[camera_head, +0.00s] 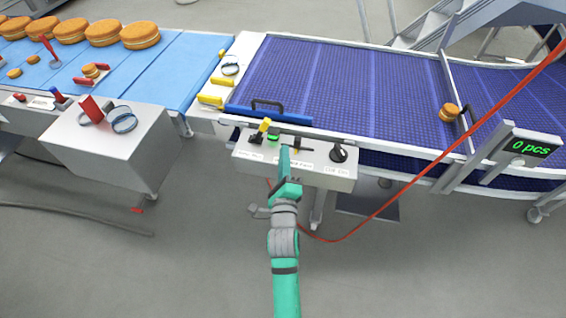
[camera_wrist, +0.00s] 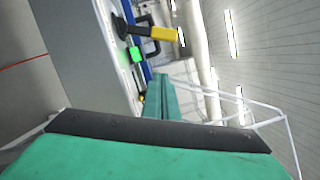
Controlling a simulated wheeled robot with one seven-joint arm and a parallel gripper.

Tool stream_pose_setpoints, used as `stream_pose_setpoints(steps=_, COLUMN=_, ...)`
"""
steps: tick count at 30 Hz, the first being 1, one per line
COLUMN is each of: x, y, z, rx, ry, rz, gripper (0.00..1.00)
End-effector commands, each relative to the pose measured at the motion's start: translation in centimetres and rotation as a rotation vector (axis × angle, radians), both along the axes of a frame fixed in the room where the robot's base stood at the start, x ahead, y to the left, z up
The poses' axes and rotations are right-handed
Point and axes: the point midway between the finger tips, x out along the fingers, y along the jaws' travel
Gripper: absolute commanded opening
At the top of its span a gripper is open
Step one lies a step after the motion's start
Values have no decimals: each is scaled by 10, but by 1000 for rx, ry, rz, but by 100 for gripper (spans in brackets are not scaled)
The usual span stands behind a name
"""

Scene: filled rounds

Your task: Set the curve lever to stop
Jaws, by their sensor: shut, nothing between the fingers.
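A light grey control box (camera_head: 320,170) on the conveyor's front side carries the controls. At its left is a black lever with a yellow handle (camera_head: 264,126), which also shows in the wrist view (camera_wrist: 152,33). A lit green button (camera_head: 272,138) sits beside it. A black control (camera_head: 302,149) in the middle is partly hidden by my gripper. A black rotary knob (camera_head: 339,153) is at the right. The labels are too small to read surely, so I cannot tell which is the curve lever. My gripper (camera_head: 285,150) is shut and empty, in front of the box's middle.
A blue-purple conveyor (camera_head: 330,85) curves away behind the box, with a round cake (camera_head: 449,112) on it. A counter display (camera_head: 531,146) reads 0 pcs. A red cable (camera_head: 400,192) crosses at the right. Another grey box (camera_head: 105,150) stands left. Floor in front is open.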

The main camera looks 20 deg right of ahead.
Motion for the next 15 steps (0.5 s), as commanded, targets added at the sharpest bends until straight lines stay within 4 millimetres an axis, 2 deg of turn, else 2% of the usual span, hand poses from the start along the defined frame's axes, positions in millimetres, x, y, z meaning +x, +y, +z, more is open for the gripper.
stream_pose_setpoints(steps=9, x=51, y=-19, z=7, rx=0, ry=-2, rz=1, gripper=0)
stream_pose_setpoints(steps=15, x=62, y=1, z=15, rx=0, ry=0, rz=3, gripper=0)
